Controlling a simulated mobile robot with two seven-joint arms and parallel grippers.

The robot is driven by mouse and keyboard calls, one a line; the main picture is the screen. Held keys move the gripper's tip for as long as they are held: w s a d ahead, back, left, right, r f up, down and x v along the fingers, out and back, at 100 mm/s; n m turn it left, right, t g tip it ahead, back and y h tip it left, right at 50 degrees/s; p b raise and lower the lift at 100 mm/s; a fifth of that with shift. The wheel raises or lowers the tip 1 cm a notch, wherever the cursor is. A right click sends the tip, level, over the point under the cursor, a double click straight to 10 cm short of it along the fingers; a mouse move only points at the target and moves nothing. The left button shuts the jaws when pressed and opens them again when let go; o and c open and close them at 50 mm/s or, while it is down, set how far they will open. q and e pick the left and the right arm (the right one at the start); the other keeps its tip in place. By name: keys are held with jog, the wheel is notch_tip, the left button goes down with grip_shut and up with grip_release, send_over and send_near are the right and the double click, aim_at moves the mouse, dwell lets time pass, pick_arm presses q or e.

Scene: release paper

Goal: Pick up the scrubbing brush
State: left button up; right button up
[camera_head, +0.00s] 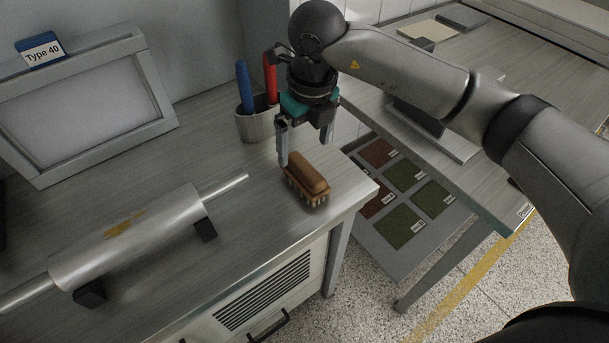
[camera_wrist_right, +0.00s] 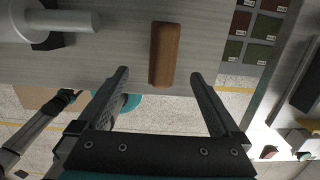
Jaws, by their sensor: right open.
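The scrubbing brush (camera_head: 308,179) has a brown wooden back and lighter bristles. It lies bristles down near the right corner of the grey bench top. My right gripper (camera_head: 305,148) hangs pointing down, just behind and above the brush in the head view. It is open and empty. In the right wrist view the brush (camera_wrist_right: 164,54) lies ahead of and between the two spread fingers (camera_wrist_right: 160,82). The fingers appear apart from it. My left gripper does not show in the head view.
A cup (camera_head: 254,124) with a blue and a red handle stands behind the brush. A metal roller (camera_head: 128,240) on black supports lies to the left. A framed panel (camera_head: 85,98) with a "Type 40" label stands at the back left. Another table (camera_head: 480,180) is at right, across a gap.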

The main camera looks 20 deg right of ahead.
aim_at(306, 168)
jog(key=f, duration=0.5)
jog(key=shift+w+a+f+b, duration=0.1)
jog(key=shift+w+a+b, duration=0.05)
jog(key=shift+w+b, duration=0.15)
jog(key=shift+w+d+f+b, duration=0.15)
jog(key=shift+f+b, duration=0.05)
jog(key=shift+f, duration=1.15)
jog(key=shift+w+d+f+b, duration=0.1)
jog(key=shift+d+f+b, duration=0.1)
jog(key=shift+f, duration=1.15)
jog(key=shift+c, duration=0.2)
jog(key=shift+r, duration=0.1)
jog(key=c, duration=1.5)
